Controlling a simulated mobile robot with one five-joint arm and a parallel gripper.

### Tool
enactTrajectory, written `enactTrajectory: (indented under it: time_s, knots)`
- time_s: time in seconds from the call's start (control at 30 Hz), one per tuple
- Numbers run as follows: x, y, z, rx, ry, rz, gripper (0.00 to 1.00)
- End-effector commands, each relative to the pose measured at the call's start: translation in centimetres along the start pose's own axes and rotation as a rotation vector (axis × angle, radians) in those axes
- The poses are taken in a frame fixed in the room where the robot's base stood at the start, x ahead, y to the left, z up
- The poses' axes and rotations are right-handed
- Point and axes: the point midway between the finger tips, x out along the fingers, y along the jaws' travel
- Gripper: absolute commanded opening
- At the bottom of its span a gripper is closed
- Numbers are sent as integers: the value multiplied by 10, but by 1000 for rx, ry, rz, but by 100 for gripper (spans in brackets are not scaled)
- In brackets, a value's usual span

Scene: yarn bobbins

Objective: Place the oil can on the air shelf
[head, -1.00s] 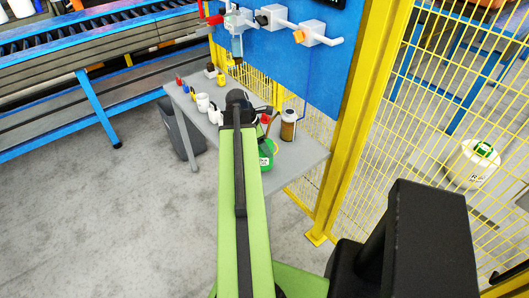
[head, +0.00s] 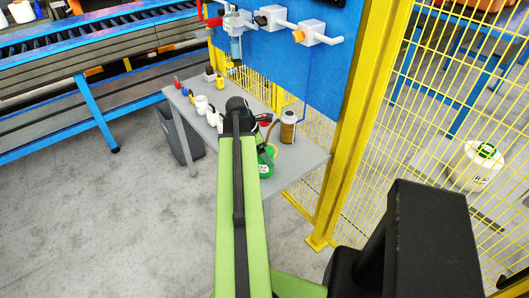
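The oil can, green with a white label, (head: 265,166) shows partly to the right of my green arm, near the front of the grey shelf table (head: 305,160). A thin brown curved spout rises beside it. I cannot tell whether the can stands on the table or is lifted.
White cups (head: 202,104) and small bottles stand at the table's left. A blue panel (head: 320,60) with air fittings rises behind, a yellow post (head: 350,150) at the right. A grey bin (head: 183,138) stands beneath the left end.

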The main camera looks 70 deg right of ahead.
Motion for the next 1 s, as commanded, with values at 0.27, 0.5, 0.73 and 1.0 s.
enactTrajectory:
  time_s: [0.27,0.5,0.73,1.0]
  knots:
    - [-28,0,4,0,0,0,92]
    - [-84,0,6,-1,0,0,92]
    - [-122,0,4,0,0,0,92]
    - [-122,0,2,2,0,-1,92]
